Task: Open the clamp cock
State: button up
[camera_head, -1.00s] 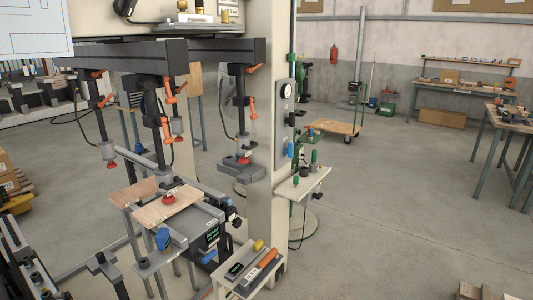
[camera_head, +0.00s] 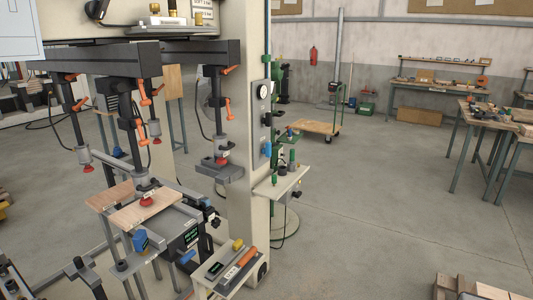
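The boring machine's beige column (camera_head: 246,220) stands left of centre. A grey panel on its right edge carries a round white gauge (camera_head: 262,90), a small black knob (camera_head: 267,120) and a blue handle (camera_head: 267,149). I cannot tell for certain which fitting is the clamp cock, and no label on these is legible. Clamp heads with orange levers hang from dark beams (camera_head: 110,60). One red-tipped foot (camera_head: 147,201) rests at a light wooden board (camera_head: 145,212). My gripper is not in view.
A small shelf (camera_head: 283,182) with green-handled parts juts right from the column. A low tray (camera_head: 228,268) holds tools in front. A stack of wood pieces (camera_head: 449,287) lies at the bottom right. Workbenches stand at the right. The floor (camera_head: 370,200) between is clear.

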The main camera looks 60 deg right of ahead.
aim_at(268, 151)
jog(key=u, duration=0.25)
jog(key=k, duration=1.75)
jog(key=z, duration=0.8)
jog(key=i, duration=0.85)
jog(key=u, duration=0.05)
